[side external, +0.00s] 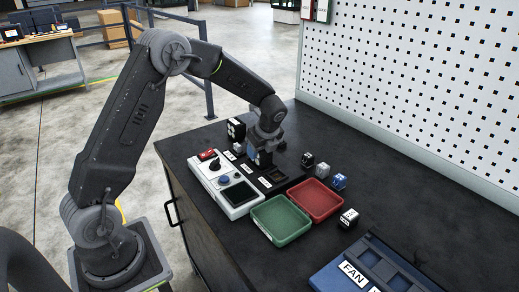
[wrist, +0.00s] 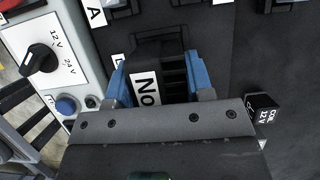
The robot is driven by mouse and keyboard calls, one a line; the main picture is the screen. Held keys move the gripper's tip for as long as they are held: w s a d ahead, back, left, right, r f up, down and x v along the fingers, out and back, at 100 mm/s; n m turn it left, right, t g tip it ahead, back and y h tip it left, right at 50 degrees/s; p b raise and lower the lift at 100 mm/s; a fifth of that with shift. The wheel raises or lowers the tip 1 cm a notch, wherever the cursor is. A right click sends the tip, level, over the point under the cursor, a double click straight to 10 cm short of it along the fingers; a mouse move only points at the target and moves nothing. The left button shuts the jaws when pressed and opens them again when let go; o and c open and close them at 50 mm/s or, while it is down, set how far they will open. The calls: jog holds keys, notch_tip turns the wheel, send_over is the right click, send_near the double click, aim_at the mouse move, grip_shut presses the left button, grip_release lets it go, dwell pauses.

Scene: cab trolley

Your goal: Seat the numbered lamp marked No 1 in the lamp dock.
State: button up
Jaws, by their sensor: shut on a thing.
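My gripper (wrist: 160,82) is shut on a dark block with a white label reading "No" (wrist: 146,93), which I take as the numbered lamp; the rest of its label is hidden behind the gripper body. Its blue fingers lie on either side of the block. In the side view my gripper (side external: 262,158) is low over a black strip with square recesses and white labels, apparently the lamp dock (side external: 272,181). In the wrist view a dark recess edge (wrist: 158,42) shows just beyond the block. I cannot tell whether the block touches the dock.
A white panel (side external: 213,183) with a rotary switch (wrist: 40,60) and blue button (wrist: 66,105) stands left of the dock. A red tray (side external: 315,201), green tray (side external: 280,220) and several small cubes, one blue (side external: 340,181), lie nearby. A blue FAN case (side external: 335,280) is at front right.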

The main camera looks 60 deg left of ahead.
jog(key=o, duration=1.3)
jog(key=v, duration=1.4)
jog(key=s+d+r+n+t+h, duration=0.1)
jog(key=s+d+r+n+t, duration=0.2)
jog(key=s, duration=0.4)
jog(key=s+d+r+n+h, duration=0.1)
jog(key=s+d+r+n, duration=0.3)
jog(key=s+n, duration=0.2)
jog(key=s+d+n+t, duration=0.1)
jog(key=s+n, duration=0.2)
jog(key=s, duration=0.1)
jog(key=s+d+f+n+h, duration=0.1)
jog(key=s+d+n, duration=0.1)
jog(key=s+n, duration=0.1)
jog(key=s+d+f+n+t+h, duration=0.1)
jog(key=s+d+n, duration=0.1)
jog(key=s, duration=0.4)
jog(key=shift+f+n+t, duration=0.2)
jog(key=shift+n+t, duration=0.1)
jog(key=shift+n, duration=0.2)
